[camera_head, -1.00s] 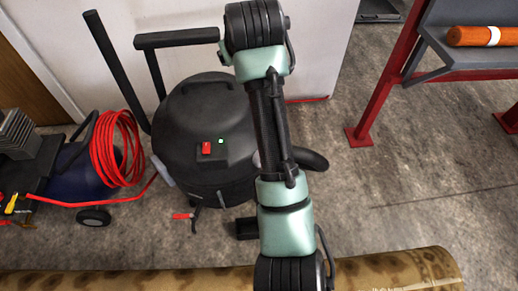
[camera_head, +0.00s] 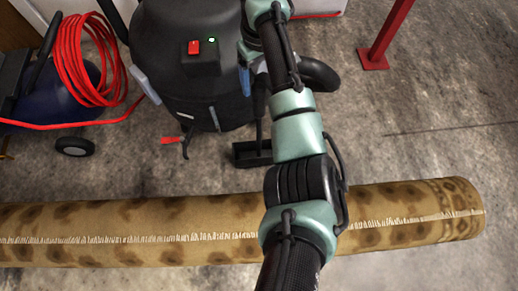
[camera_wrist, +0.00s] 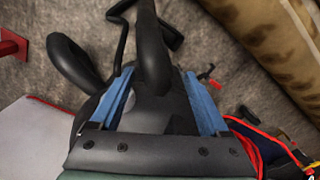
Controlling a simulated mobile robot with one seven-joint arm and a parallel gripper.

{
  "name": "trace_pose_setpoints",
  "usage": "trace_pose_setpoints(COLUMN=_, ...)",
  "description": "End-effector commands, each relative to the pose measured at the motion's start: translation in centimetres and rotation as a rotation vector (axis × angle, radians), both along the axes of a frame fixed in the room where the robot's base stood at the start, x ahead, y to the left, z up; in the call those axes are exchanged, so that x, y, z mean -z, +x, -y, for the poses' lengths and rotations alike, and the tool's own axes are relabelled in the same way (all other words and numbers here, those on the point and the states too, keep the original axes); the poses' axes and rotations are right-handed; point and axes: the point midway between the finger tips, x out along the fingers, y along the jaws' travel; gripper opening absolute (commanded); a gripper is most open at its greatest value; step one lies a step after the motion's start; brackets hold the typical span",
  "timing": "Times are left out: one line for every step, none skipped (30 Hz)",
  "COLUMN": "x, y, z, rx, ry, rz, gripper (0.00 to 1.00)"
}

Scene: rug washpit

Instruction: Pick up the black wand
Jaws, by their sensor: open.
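The black wand (camera_wrist: 150,45) shows in the wrist view as a dark upright tube that runs up the picture between my blue fingers. My gripper (camera_wrist: 160,100) is open, with one finger on each side of the tube; I cannot tell whether either touches it. In the head view the wand's lower tube (camera_head: 259,128) and flat black foot (camera_head: 252,153) stand on the floor beside the black vacuum (camera_head: 185,70). The wand's upper part is hidden there behind my arm, and only a bit of blue finger shows.
A rolled patterned rug (camera_head: 130,230) lies across the floor in front. A blue machine with a coiled red hose (camera_head: 80,60) stands at the left. A black vacuum hose (camera_head: 322,75) curves out at the right. A red post (camera_head: 385,35) stands farther right, with bare floor around it.

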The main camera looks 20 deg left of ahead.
Motion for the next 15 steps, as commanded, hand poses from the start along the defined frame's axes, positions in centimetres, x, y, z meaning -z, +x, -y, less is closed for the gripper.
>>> trace_pose_setpoints(x=1.7, y=0.0, z=0.0, rx=0.001, ry=-0.001, rz=-0.002, gripper=0.79)
trace_pose_setpoints(x=2.4, y=0.0, z=0.0, rx=0.001, ry=-0.001, rz=-0.002, gripper=0.79)
trace_pose_setpoints(x=3.1, y=0.0, z=0.0, rx=0.001, ry=-0.001, rz=-0.002, gripper=0.79)
trace_pose_setpoints(x=3.6, y=0.0, z=0.0, rx=0.001, ry=0.000, rz=-0.001, gripper=0.79)
trace_pose_setpoints(x=4.0, y=0.0, z=0.0, rx=0.001, ry=0.001, rz=-0.001, gripper=0.79)
trace_pose_setpoints(x=4.3, y=0.0, z=0.0, rx=0.001, ry=0.001, rz=-0.001, gripper=0.79)
trace_pose_setpoints(x=4.5, y=0.0, z=0.0, rx=0.000, ry=0.001, rz=-0.001, gripper=0.79)
trace_pose_setpoints(x=4.6, y=0.0, z=0.0, rx=0.000, ry=0.001, rz=-0.001, gripper=0.79)
trace_pose_setpoints(x=4.7, y=0.0, z=0.0, rx=0.001, ry=0.001, rz=0.000, gripper=0.79)
trace_pose_setpoints(x=4.8, y=0.0, z=-0.1, rx=0.001, ry=0.001, rz=0.000, gripper=0.79)
trace_pose_setpoints(x=4.9, y=0.0, z=-0.1, rx=0.001, ry=0.001, rz=0.000, gripper=0.79)
trace_pose_setpoints(x=5.2, y=0.0, z=-0.1, rx=0.001, ry=0.001, rz=0.001, gripper=0.79)
trace_pose_setpoints(x=5.4, y=0.0, z=-0.1, rx=0.001, ry=0.001, rz=0.001, gripper=0.79)
trace_pose_setpoints(x=5.8, y=0.0, z=-0.1, rx=0.001, ry=0.001, rz=0.001, gripper=0.79)
trace_pose_setpoints(x=6.2, y=0.1, z=-0.1, rx=0.001, ry=0.002, rz=0.001, gripper=0.79)
